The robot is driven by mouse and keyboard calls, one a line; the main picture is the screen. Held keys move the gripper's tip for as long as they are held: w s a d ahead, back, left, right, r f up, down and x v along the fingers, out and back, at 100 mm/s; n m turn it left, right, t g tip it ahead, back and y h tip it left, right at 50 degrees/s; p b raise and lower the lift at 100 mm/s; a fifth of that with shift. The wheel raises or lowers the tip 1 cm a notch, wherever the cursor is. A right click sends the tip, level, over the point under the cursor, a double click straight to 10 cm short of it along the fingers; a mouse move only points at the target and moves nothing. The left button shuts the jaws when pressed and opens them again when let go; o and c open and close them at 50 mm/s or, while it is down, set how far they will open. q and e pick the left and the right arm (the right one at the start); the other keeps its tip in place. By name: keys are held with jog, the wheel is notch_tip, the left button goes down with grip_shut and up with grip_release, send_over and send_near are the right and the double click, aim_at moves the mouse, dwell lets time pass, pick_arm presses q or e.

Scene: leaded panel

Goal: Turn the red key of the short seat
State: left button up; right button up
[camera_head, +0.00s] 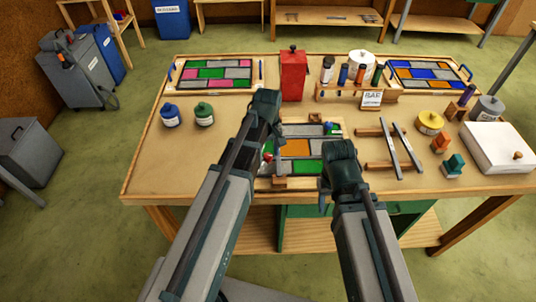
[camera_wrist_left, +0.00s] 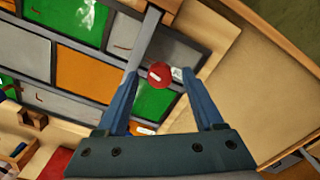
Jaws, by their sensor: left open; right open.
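The red key (camera_wrist_left: 159,75) is a round red knob with a pale slot mark, beside a small white label. In the left wrist view it sits between the fingertips of my open left gripper (camera_wrist_left: 160,84), with gaps to both fingers. In the head view the red key (camera_head: 268,157) shows just below my left gripper (camera_head: 272,143), at the left edge of the leaded panel (camera_head: 295,147). The panel has green, orange and grey panes. My right gripper (camera_head: 328,190) is at the panel's lower right; its fingers are mostly hidden. The short seat cannot be clearly told apart.
A red canister (camera_head: 293,75) stands behind the panel. Two finished-looking panels lie at the back. Metal bars on wooden strips (camera_head: 392,150) lie to the right, near a white box (camera_head: 498,155). Blue and green jars (camera_head: 170,116) stand left. The table's left front (camera_head: 165,170) is clear.

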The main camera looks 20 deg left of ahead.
pick_arm(q)
grip_shut()
